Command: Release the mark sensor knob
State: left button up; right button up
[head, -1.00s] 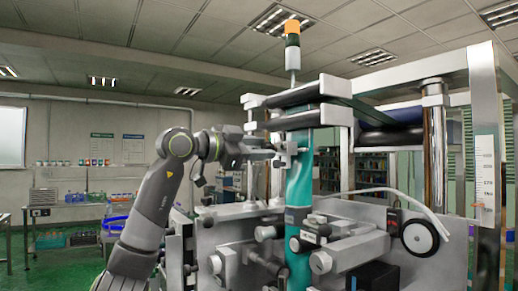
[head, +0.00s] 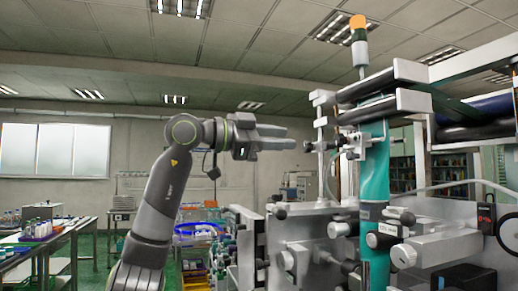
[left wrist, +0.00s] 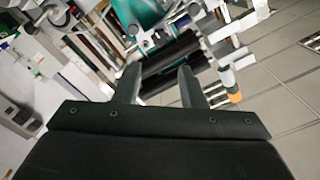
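My left gripper (head: 291,138) is level in the head view, its fingers pointing right toward the machine, with a gap between them and nothing held. In the left wrist view its two fingers (left wrist: 158,82) are spread wide apart. A small bracket assembly with dark round parts (head: 350,146) stands beside the teal sleeve film (head: 375,170), to the right of the fingertips and apart from them. A similar bracket shows beyond the fingers in the left wrist view (left wrist: 148,42). I cannot tell surely which small part is the mark sensor knob. My right gripper is out of view.
The metal post (head: 320,150) of the machine stands just right of my fingertips. The machine's front plate (head: 305,232) with several knobs lies below. Dark rollers (head: 385,106) sit above. A blue bin (head: 198,232) and a bench are behind, left.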

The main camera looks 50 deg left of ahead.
pick_arm(q)
jog(key=b+v, duration=0.1)
jog(key=v, duration=0.3)
jog(key=shift+s+a, duration=0.1)
jog(key=shift+s, duration=0.1)
dwell(0.5)
